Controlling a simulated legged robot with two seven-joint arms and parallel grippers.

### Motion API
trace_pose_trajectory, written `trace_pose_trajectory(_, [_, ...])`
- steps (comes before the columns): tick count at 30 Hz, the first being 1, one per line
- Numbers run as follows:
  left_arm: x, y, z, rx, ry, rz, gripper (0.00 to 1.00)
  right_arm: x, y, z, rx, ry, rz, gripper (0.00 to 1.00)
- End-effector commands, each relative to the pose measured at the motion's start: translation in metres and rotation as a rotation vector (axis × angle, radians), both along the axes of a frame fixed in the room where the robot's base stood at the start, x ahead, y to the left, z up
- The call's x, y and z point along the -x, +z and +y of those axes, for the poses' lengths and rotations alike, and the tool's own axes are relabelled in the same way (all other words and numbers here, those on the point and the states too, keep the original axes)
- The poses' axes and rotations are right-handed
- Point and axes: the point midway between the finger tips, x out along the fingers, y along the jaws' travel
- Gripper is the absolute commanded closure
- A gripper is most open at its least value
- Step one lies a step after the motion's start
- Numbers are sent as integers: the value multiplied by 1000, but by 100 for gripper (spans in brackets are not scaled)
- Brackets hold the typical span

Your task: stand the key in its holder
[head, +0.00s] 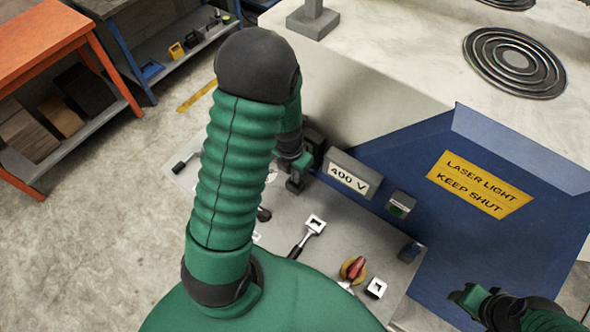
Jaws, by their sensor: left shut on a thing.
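My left gripper (297,178) is partly hidden behind my own bent green arm. It is shut on a small dark piece, which I take to be the key (294,185), above the grey panel (330,242). The held piece is too small and too covered to show its shape or tilt. A pale square socket-like piece with a dark middle (376,288) is on the panel at its lower right; I cannot tell whether it is the holder. My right gripper (467,299) is at the lower right, away from the panel; its jaw opening is unclear.
A black-handled piece with a square pale head (313,225) and a red-and-yellow knob (354,268) are on the panel. A 400 V box (351,173) stands behind it. A blue cover with a yellow laser sign (480,184) rises at right. An orange bench (45,38) is far left.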

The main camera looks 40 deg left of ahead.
Motion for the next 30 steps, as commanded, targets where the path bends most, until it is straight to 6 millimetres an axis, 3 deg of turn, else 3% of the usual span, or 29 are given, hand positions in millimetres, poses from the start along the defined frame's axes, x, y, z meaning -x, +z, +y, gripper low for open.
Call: trace_pose_trajectory(30, [0,-10,1,0,-1,0,100,0,-3,0,0,0,0,54])
